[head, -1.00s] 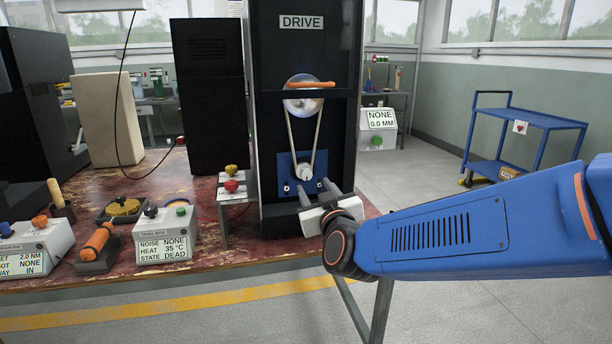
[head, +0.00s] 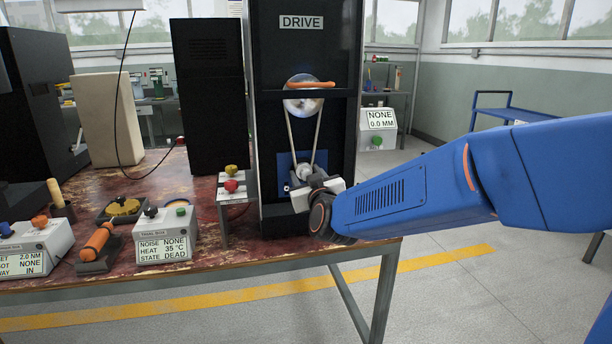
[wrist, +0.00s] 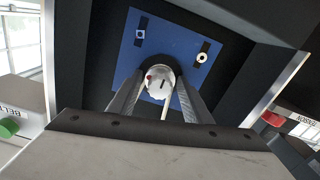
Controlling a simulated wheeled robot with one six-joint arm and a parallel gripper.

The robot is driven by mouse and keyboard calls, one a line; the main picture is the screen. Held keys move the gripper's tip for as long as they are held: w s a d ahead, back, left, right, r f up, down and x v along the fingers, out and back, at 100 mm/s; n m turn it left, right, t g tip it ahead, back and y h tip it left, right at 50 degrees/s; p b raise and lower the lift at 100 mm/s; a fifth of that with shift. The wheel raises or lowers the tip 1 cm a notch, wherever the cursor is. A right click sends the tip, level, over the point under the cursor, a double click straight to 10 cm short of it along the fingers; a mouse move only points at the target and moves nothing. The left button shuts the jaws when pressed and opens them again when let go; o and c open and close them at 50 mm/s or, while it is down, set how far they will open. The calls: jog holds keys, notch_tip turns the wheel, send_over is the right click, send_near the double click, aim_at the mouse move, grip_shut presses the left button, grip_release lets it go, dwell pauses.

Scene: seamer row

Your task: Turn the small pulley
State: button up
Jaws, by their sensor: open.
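The small pulley (head: 304,171) is a pale round wheel low on the black drive cabinet (head: 340,205), in front of a blue plate (head: 285,163). In the wrist view the small pulley (wrist: 158,83) shows a red dot and a dark mark on its face. A belt (head: 317,135) runs from it up to the large shiny pulley (head: 303,104). My gripper (head: 304,182) is right at the small pulley in the head view. In the wrist view its two fingers (wrist: 158,95) are apart, one on each side of the pulley. I cannot tell whether they touch it.
An orange bar (head: 311,85) crosses the large pulley. A stand with red and yellow knobs (head: 231,186) is left of the cabinet. A trial box (head: 164,236) and an orange-handled tool (head: 97,242) lie further left on the bench.

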jog(key=shift+c, duration=0.7)
jog(key=c, duration=0.6)
jog(key=shift+c, duration=0.2)
jog(key=shift+m, duration=0.3)
jog(key=m, duration=0.3)
jog(key=shift+m, duration=0.3)
jog(key=m, duration=0.9)
jog(key=shift+m, duration=0.4)
jog(key=m, duration=0.6)
